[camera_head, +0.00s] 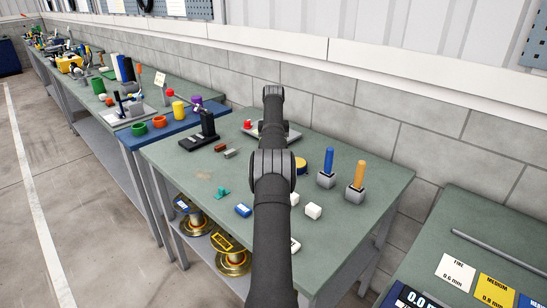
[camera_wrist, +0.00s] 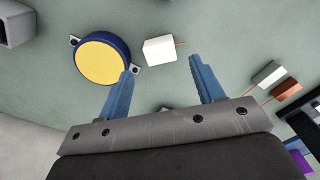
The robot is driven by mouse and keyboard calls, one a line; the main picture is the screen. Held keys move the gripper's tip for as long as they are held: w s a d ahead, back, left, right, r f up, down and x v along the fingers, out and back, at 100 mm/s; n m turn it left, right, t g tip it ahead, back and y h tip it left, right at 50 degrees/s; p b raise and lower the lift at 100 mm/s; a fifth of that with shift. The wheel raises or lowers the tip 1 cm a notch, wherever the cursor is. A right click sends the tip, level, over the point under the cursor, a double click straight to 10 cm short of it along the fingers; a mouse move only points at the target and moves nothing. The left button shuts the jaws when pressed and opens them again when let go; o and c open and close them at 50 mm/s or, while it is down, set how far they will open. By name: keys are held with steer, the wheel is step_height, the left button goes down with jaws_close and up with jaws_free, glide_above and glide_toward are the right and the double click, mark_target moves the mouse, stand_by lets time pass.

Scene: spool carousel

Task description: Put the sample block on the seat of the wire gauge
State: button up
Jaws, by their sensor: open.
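A pale block (camera_wrist: 159,50) with a thin copper wire at its right side lies on the green bench, ahead of my fingers in the wrist view. A black stand with an upright post (camera_head: 206,127) is at the bench's far left and is probably the wire gauge. I cannot make out its seat. My arm hides part of the bench in the head view.
A yellow-topped blue disc (camera_wrist: 102,60) lies close to the left finger. A grey block (camera_wrist: 268,73) and a brown block (camera_wrist: 287,87) lie to the right. Blue-handled (camera_head: 326,168) and orange-handled (camera_head: 356,176) tools stand upright in grey holders.

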steer(key=shift+r, duration=0.65)
steer(key=shift+c, duration=0.9)
